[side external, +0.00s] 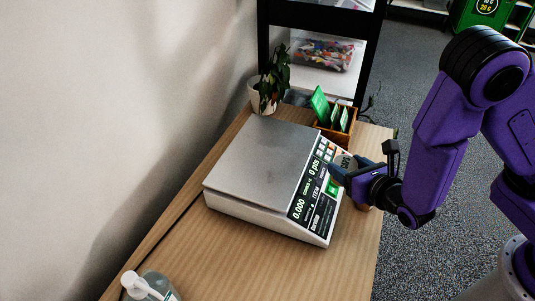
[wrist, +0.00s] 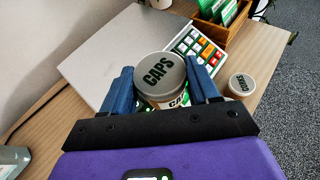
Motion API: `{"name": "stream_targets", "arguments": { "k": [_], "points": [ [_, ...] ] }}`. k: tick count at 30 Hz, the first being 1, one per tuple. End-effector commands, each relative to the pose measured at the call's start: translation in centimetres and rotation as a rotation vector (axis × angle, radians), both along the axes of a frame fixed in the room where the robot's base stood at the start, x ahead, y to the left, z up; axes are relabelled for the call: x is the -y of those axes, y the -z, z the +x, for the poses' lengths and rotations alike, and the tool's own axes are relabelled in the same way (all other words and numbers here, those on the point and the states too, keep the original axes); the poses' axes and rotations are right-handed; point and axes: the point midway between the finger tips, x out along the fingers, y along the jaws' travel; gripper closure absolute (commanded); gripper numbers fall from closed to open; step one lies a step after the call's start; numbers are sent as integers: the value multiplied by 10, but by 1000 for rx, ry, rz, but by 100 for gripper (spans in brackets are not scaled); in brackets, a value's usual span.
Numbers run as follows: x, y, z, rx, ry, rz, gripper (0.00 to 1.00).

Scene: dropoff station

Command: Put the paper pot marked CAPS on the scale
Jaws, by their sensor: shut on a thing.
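The paper pot marked CAPS (wrist: 160,76) has a grey lid with dark lettering and sits between the two blue fingers of my gripper (wrist: 162,92) in the wrist view. My gripper is shut on it. In the side view my gripper (side external: 352,172) is at the right front edge of the scale, by its keypad, and the pot (side external: 344,160) is mostly hidden by the fingers. I cannot tell its exact height. The scale (side external: 262,165) has a bare grey plate and a lit display panel; its plate also shows in the wrist view (wrist: 115,50).
A second pot (wrist: 241,85) with a dark-lettered lid stands on the table right of my gripper. A wooden box (side external: 338,135) with green cards and a potted plant (side external: 268,92) stand behind the scale. A pump bottle (side external: 150,287) is at the front left.

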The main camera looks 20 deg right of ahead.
Motion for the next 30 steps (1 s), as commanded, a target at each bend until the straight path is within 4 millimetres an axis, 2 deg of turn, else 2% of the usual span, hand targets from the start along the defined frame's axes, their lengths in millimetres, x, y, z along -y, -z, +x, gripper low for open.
{"name": "stream_targets", "arguments": {
  "k": [1, 6, 12, 15, 20, 30],
  "points": [
    [-3, -12, 8, 4, 1, 9, 76],
    [-7, -40, 27, 3, -13, 7, 76],
    [-7, -63, 41, 3, -25, 3, 76],
    [-7, -68, 45, 0, -28, 0, 76],
    [-12, -65, 59, 0, -27, -2, 76],
    [-38, -34, 121, -1, -26, -1, 76]
  ]
}}
